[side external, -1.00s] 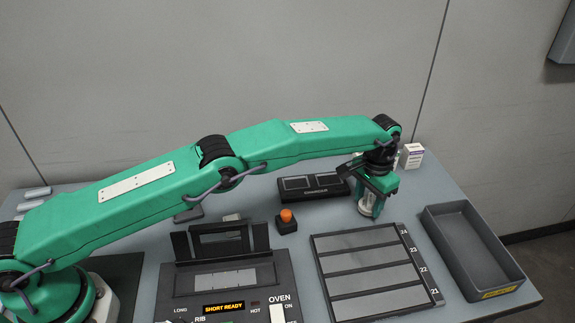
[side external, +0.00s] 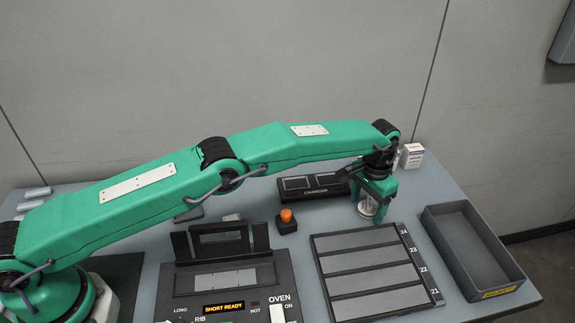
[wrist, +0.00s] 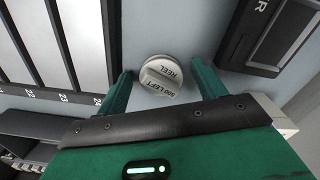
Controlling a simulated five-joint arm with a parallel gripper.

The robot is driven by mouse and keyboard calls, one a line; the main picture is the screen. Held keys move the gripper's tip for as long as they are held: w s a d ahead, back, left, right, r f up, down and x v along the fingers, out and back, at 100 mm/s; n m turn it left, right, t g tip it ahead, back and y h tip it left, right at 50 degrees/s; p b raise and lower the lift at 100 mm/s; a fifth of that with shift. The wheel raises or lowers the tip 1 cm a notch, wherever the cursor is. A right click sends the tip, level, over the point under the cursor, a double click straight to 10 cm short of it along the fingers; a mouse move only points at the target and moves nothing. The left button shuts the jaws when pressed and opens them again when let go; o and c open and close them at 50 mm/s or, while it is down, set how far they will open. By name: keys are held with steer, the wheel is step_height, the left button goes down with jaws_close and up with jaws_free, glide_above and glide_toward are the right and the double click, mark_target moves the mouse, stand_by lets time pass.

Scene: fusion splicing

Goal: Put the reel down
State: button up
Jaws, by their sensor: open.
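The reel (wrist: 160,82) is a small round pale-grey piece with "REEL" and "500 LEFT" on its top. In the wrist view it stands between the two green fingers of my gripper (wrist: 160,72), with a gap on each side. In the side view the reel (side external: 367,210) sits low between the fingers of my gripper (side external: 371,208), just behind the slotted tray, and appears to rest on the table. My gripper is open around it. The reel's underside is hidden.
The slotted tray (side external: 362,241) with numbered rows lies just in front. The charger (side external: 315,193) is to the left and behind. An orange button (side external: 286,215) stands near the oven (side external: 222,281). An empty grey bin (side external: 462,228) is to the right. A white box (side external: 412,155) stands behind.

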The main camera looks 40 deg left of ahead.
mark_target(368, 203)
steer(key=shift+r, duration=3.9)
steer(key=shift+r, duration=0.1)
